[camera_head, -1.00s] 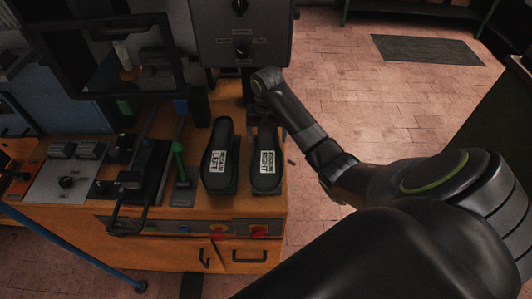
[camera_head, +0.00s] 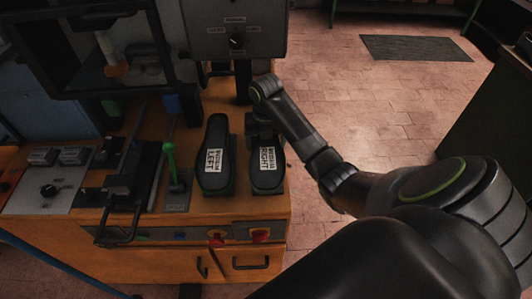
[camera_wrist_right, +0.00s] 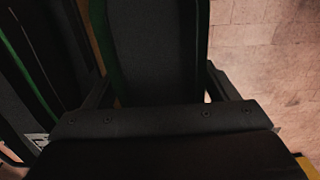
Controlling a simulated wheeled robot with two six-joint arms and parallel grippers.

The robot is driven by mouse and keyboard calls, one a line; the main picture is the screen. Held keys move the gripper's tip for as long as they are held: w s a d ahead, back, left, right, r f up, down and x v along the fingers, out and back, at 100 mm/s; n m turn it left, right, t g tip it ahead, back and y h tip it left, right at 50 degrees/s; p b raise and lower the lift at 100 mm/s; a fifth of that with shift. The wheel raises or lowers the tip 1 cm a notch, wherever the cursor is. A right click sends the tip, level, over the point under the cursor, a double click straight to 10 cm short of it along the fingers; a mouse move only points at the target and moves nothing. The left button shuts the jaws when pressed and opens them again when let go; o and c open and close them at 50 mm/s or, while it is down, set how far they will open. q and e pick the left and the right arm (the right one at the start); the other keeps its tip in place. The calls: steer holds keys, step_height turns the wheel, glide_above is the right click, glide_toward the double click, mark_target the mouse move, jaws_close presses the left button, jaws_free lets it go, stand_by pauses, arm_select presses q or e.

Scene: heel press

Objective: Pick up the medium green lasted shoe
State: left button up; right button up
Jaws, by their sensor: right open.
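Two dark lasted shoes lie soles up, side by side, on the orange bench. One (camera_head: 216,178) has a label reading LEFT. The other (camera_head: 267,178) has a label reading RIGHT. My right gripper (camera_head: 263,134) is over the far end of the RIGHT shoe and hides that end. In the right wrist view a dark sole with green along its left edge (camera_wrist_right: 155,50) runs between the two open fingers of my right gripper (camera_wrist_right: 160,88). I cannot tell whether the fingers touch it. My left gripper is not in view.
The orange bench (camera_head: 150,262) has drawers and red knobs in front. A green-knobbed lever (camera_head: 171,160) stands left of the shoes. A grey control box (camera_head: 235,28) hangs behind them. A black clamp frame and a switch panel (camera_head: 50,187) are at left.

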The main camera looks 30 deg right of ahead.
steer(key=shift+r, duration=0.1)
steer(key=c, duration=1.3)
steer(key=shift+o, duration=0.2)
